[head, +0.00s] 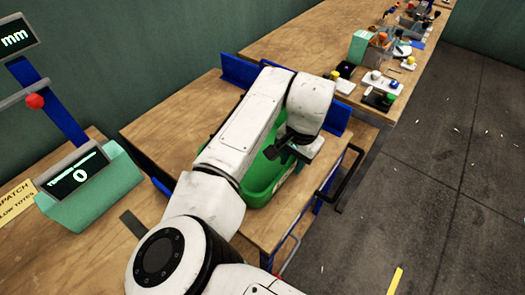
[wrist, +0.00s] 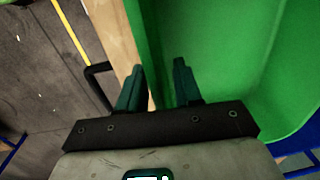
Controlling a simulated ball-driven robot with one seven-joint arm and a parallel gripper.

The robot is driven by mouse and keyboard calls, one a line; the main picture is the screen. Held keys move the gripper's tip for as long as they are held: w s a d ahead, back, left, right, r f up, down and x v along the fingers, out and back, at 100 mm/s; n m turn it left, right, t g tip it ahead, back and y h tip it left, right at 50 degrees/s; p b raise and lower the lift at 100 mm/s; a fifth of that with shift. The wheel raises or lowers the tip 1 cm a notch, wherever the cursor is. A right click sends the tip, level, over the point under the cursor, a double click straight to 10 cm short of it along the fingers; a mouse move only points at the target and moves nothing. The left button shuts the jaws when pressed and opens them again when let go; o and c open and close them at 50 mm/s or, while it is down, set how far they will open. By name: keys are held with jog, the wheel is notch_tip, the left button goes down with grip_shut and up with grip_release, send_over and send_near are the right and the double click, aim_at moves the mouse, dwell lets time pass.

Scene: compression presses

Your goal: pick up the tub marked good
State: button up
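A green tub (head: 261,183) sits on the wooden table, partly hidden behind my arm in the head view. No "good" marking can be read on it. In the wrist view the tub (wrist: 215,50) fills the right side, and its inside looks empty where it shows. My gripper (wrist: 159,68) is open at the tub's near wall. One finger is over the inside of the tub and the other is outside, over the wood. The rim lies between them, and I cannot tell whether either finger touches it. In the head view my gripper (head: 288,150) is over the tub's right side.
Blue brackets (head: 240,71) stand at the table's back corners. A black handle (head: 350,178) juts from the table's right edge. A teal display unit (head: 90,195) stands at left. A farther bench (head: 330,35) holds several small items. The floor at right is open.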

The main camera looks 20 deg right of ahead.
jog(key=shift+f, duration=0.85)
grip_shut()
jog(key=shift+w, duration=0.1)
